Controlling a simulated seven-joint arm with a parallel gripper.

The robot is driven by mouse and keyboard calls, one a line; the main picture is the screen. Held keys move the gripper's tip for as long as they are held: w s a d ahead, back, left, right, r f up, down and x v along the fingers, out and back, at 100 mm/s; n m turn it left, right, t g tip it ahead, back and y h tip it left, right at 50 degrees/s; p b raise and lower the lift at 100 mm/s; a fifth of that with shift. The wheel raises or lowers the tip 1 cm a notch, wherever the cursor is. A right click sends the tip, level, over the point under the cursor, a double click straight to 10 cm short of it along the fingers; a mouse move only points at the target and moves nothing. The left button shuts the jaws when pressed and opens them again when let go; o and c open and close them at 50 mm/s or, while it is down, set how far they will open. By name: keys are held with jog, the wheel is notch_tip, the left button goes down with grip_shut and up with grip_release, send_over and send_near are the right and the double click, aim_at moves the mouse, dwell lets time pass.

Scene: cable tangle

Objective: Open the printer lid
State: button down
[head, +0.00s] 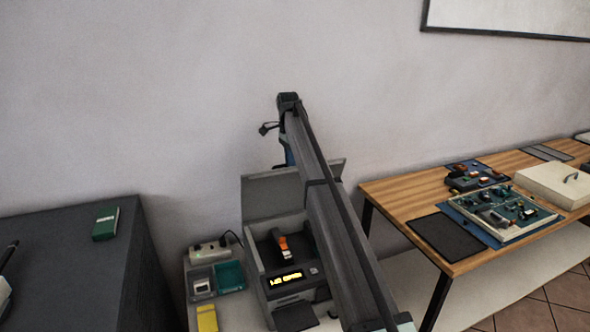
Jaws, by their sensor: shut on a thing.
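The printer (288,296) is a grey box with a lit yellow display (286,279). The display text is small and seems to end in "OPEN". Its grey lid (272,198) stands raised at the back, leaning near upright. The inside of the printer is exposed, with an orange and white part (283,246) in it. My gripper (281,165) is at the lid's top edge, shut on the lid. My own arm runs across the view and hides most of the gripper and the lid's right part, so the exact contact is not clear.
Left of the printer are a power strip (209,250), a teal tray (231,275) and a yellow item (207,318). A dark cabinet (75,270) with a green box (106,223) stands left. A wooden table (395,192) with boards and parts stands right. A wall is behind.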

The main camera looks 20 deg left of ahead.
jog(key=shift+w+a+f+g+h, duration=0.3)
jog(key=shift+w+a, duration=0.45)
jog(key=c, duration=1.5)
grip_release()
jog(key=shift+f, duration=0.1)
jog(key=o, duration=0.3)
jog(key=shift+r, duration=0.2)
jog(key=shift+o, duration=0.2)
